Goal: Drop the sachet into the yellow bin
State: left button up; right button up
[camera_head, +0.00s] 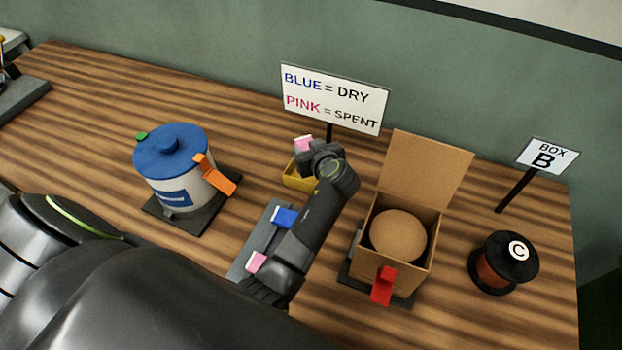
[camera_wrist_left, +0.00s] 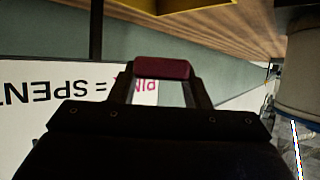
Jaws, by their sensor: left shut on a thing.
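A small pink sachet (camera_head: 303,142) is held in my left gripper (camera_head: 304,149), which is shut on it; it looks dark pink in the left wrist view (camera_wrist_left: 162,69), between the fingertips. The yellow bin (camera_head: 296,182) stands on the table below the gripper in the head view, partly hidden by my left arm. The bin's yellow edge also shows at the top of the left wrist view (camera_wrist_left: 190,14). The sachet is apart from the bin. A blue sachet (camera_head: 285,217) and another pink sachet (camera_head: 256,262) lie on a grey tray (camera_head: 262,232). My right gripper is not seen.
A sign (camera_head: 333,98) reading blue = dry, pink = spent stands behind the bin. A blue-lidded tub (camera_head: 172,165) is left, an open cardboard box (camera_head: 391,260) is right. A black spool (camera_head: 504,263) and Box B sign (camera_head: 547,155) stand further right.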

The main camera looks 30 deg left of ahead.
pick_arm(q)
jog(key=shift+f, duration=0.7)
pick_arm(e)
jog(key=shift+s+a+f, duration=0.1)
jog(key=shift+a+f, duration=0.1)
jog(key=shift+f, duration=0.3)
pick_arm(q)
jog(key=o, duration=1)
jog(key=shift+o, duration=0.2)
jog(key=shift+r, duration=0.1)
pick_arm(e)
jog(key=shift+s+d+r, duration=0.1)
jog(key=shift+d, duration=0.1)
